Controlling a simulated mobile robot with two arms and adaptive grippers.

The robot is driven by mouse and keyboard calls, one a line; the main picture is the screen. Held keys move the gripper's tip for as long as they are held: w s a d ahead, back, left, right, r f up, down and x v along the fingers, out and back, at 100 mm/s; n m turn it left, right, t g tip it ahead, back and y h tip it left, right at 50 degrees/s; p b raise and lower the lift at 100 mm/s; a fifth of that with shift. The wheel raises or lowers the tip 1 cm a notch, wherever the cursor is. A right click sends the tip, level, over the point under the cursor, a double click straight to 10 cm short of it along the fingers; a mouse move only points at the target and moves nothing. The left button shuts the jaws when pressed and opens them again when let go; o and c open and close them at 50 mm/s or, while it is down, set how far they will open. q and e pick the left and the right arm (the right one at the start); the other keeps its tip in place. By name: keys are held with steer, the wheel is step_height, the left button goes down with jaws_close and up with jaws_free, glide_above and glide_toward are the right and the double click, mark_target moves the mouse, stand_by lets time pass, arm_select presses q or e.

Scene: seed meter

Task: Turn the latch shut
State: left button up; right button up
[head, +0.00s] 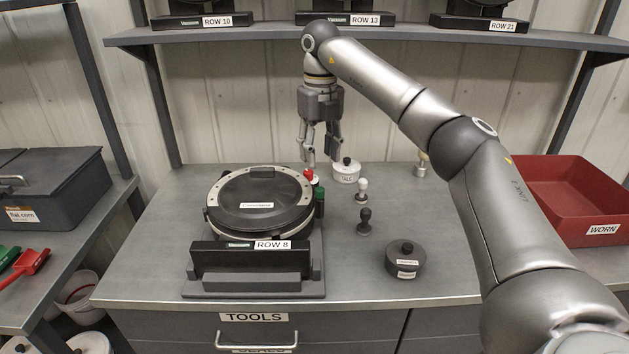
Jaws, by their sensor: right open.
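The seed meter (258,203), a round dark unit with a pale ring, sits on its stand behind the ROW 8 plate (250,256). At its right edge is a small red-topped part (309,175), with a dark green piece (319,195) just below it. These look like the latch area, but I cannot tell the latch's exact position. My right gripper (321,160) points down with open, empty fingers just behind and above the red part. I cannot tell whether a fingertip touches it. My left gripper is not in view.
A white talc pot (346,172) stands just right of my gripper. Two small knobbed tools (362,188) (364,222) and a dark lidded pot (405,259) stand further right. A red WORN bin (575,200) is at the far right. A shelf (370,36) runs above the bench.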

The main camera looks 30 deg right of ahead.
glide_above(320, 189)
step_height(320, 189, down, 5)
steer(key=shift+s+p, duration=0.1)
steer(key=shift+p, duration=0.2)
steer(key=f, duration=0.2)
steer(key=shift+w+f, duration=0.25)
steer(key=shift+f, duration=0.1)
steer(key=shift+s+f, duration=0.1)
steer(key=shift+f, duration=0.6)
steer(key=shift+c, duration=1.6)
steer(key=c, duration=0.5)
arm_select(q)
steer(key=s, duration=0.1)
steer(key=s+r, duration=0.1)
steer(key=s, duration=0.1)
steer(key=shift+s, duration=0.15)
arm_select(e)
jaws_close()
